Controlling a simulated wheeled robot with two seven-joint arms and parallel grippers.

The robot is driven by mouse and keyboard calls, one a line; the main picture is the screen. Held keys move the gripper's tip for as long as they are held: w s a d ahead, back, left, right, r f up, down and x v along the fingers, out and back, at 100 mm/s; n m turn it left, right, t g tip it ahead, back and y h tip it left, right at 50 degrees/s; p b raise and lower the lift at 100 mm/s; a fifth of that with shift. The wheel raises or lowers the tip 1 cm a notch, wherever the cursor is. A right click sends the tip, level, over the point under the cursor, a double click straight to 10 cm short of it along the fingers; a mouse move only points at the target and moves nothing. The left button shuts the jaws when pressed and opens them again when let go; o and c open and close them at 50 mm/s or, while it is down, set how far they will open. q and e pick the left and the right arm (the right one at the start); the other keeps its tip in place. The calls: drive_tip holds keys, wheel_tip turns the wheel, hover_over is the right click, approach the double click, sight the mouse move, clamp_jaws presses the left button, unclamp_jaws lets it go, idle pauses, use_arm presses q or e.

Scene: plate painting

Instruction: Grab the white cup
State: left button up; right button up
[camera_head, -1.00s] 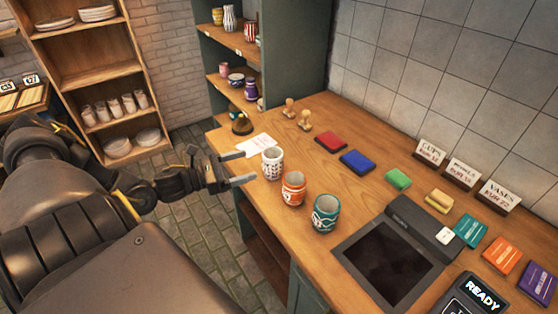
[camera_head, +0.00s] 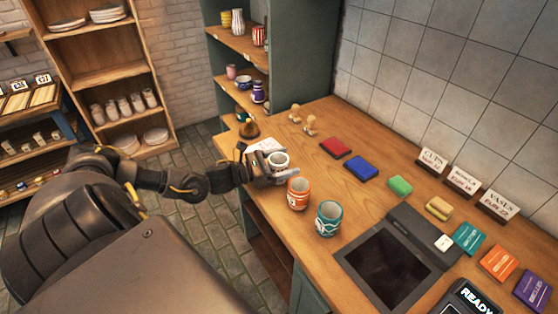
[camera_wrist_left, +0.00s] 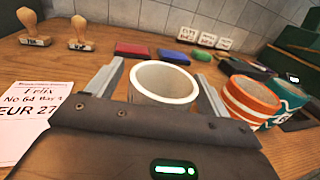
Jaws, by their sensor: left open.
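The white cup (camera_head: 279,160) stands upright on the wooden counter, with a dark pattern on its side in the head view. Its rim and inside show in the left wrist view (camera_wrist_left: 164,82); its lower part is hidden behind my gripper's body. My left gripper (camera_head: 272,167) is open, with one finger on each side of the cup. In the left wrist view the fingers (camera_wrist_left: 158,88) flank the cup, with the right finger very near its wall. I cannot tell whether either finger touches it. My right gripper is not in view.
An orange cup (camera_head: 298,193) and a teal cup (camera_head: 328,217) stand close by on the counter. A paper slip (camera_wrist_left: 32,122) lies left of the cup in the wrist view. Stamps (camera_head: 310,126) and coloured pads (camera_head: 361,167) sit further back. A dark tablet (camera_head: 388,265) lies at right.

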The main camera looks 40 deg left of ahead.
use_arm(q)
drive_tip(key=shift+w+d, duration=0.15)
drive_tip(key=shift+w, duration=0.05)
drive_tip(key=c, duration=1.2)
drive_tip(key=shift+r, duration=0.1)
drive_tip(key=shift+r+b, duration=0.5)
drive_tip(key=shift+r, duration=0.05)
drive_tip(key=shift+r+b, duration=0.45)
drive_tip(key=shift+r, duration=0.25)
drive_tip(key=s+a+r+b, duration=0.1)
drive_tip(key=s+a+r, duration=0.4)
drive_tip(key=s+a+r+b, duration=0.2)
drive_tip(key=s+a+r, duration=0.2)
drive_tip(key=s+r, duration=0.1)
drive_tip(key=shift+s+a+r, duration=0.1)
drive_tip(key=shift+a+r, duration=0.1)
drive_tip(key=shift+a, duration=0.15)
